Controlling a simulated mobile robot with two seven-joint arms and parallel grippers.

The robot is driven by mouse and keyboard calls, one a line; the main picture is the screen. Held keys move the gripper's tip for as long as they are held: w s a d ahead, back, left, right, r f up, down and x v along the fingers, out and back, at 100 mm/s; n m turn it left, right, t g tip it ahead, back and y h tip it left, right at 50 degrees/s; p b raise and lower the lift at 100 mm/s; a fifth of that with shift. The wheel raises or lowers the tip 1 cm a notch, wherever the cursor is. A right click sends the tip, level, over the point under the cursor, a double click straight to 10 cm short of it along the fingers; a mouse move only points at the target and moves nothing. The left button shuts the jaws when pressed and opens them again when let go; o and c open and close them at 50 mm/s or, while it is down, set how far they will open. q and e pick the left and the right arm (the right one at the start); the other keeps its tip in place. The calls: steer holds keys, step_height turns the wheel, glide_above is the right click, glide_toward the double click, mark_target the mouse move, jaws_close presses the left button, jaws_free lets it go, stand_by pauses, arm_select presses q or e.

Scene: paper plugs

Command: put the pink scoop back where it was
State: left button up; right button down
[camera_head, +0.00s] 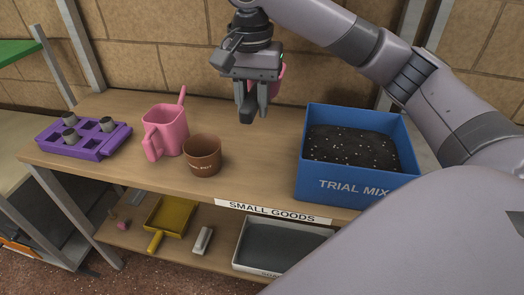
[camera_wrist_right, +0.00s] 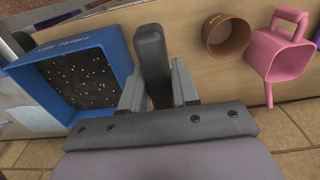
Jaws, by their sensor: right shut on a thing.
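My right gripper (camera_head: 252,100) is shut on the dark grey handle (camera_head: 246,113) of the pink scoop, above the back of the table between the brown pot and the blue bin. A bit of the scoop's pink part (camera_head: 277,80) shows behind the gripper; the rest is hidden. In the right wrist view the dark handle (camera_wrist_right: 152,55) lies between the fingers, and no pink part of the scoop shows there. The scoop seems clear of the table. My left gripper is not in view.
A blue bin (camera_head: 328,168) marked TRIAL MIX holds dark soil at right. A brown pot (camera_head: 202,157), a pink watering can (camera_head: 170,128) and a purple tray (camera_head: 88,148) with grey plugs stand left. The lower shelf holds a yellow pan (camera_head: 170,215) and grey tray (camera_head: 270,245).

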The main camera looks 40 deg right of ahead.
steer(key=shift+f, duration=0.35)
steer(key=b, duration=0.2)
glide_above(255, 187)
step_height(255, 187, down, 15)
steer(key=shift+f, duration=0.1)
step_height(255, 187, down, 4)
steer(key=shift+f+b, duration=0.1)
steer(key=shift+b, duration=0.4)
steer(key=c, duration=0.8)
jaws_free()
steer(key=shift+c, duration=0.2)
